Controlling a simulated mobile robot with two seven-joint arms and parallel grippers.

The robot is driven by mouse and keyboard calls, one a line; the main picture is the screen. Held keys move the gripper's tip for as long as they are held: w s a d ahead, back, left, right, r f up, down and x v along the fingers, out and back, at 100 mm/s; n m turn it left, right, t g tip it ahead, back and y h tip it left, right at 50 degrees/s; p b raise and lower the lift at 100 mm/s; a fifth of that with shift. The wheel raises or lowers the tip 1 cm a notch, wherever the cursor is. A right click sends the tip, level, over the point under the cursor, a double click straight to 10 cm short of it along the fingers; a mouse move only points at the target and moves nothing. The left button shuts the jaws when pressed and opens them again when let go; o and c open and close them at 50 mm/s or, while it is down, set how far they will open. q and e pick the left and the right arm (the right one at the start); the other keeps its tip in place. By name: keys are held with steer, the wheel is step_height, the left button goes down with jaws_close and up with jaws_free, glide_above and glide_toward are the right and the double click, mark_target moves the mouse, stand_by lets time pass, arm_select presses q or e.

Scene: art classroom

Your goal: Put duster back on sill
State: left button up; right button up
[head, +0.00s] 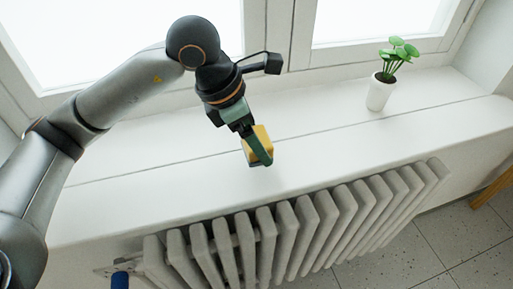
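The duster (263,138) is a small block with a yellow side, in the middle of the head view. My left gripper (259,150) reaches down from the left arm with its dark green fingers around the duster. The gripper looks shut on it, and one finger covers part of the block. The duster is over the front part of the white sill (350,143); I cannot tell whether it touches the surface. My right gripper is not in view.
A small green plant in a white pot (379,94) stands on the sill at the right. A white radiator (300,225) is below the sill's front edge. Window frames (290,35) rise behind. The sill between the duster and the pot is clear.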

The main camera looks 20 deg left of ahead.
arm_select(q)
steer(key=shift+f, duration=1.5)
steer(key=shift+f, duration=0.15)
steer(key=o, duration=1.1)
steer(key=shift+r, duration=0.35)
steer(key=v, duration=1.1)
steer(key=shift+s+a+r, duration=0.1)
steer(key=shift+s+r, duration=0.05)
steer(key=shift+r, duration=0.15)
